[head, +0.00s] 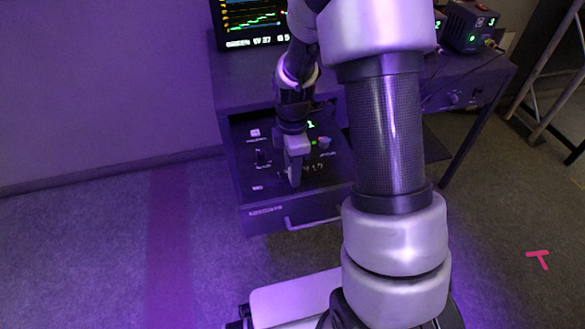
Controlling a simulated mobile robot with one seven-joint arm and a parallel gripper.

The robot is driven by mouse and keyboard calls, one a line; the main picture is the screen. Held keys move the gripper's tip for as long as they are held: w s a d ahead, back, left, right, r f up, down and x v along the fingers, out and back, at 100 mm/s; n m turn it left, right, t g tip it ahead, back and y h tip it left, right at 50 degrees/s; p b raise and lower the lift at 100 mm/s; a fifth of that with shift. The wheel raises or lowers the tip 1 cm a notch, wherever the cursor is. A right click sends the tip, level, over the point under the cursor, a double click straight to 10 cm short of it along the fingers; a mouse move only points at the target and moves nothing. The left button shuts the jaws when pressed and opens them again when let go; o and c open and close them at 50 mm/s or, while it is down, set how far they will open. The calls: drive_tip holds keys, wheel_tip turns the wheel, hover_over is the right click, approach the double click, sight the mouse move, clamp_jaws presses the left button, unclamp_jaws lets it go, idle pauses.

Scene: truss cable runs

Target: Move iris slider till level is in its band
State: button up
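A dark control panel (246,172) lies in a pulled-out drawer of the desk. On its left part stands a small dark slider-like control (262,157) with a pale label above it. A green digit and a small round coloured knob (324,142) show to the right. I cannot read which control is the iris slider. My gripper (294,178) points down over the middle of the panel, right of the dark control. I cannot tell whether it is open or touches anything; it hides part of the panel. A monitor (255,20) with coloured traces is cut off at the top.
The drawer front (268,215) has a light handle (312,222). Dark boxes with green digits (470,25) stand on the desk at upper right. My arm covers the middle right. Open floor lies left; a pink T mark (538,258) is on the right floor.

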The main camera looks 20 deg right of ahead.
clamp_jaws()
drive_tip(key=shift+d, duration=0.55)
drive_tip(key=shift+o, duration=1.5)
unclamp_jaws()
drive_tip(key=shift+a, duration=0.1)
wheel_tip(320, 180, up, 17)
drive_tip(key=p, duration=0.4)
drive_tip(key=shift+r+p, duration=0.2)
drive_tip(key=shift+p, duration=0.2)
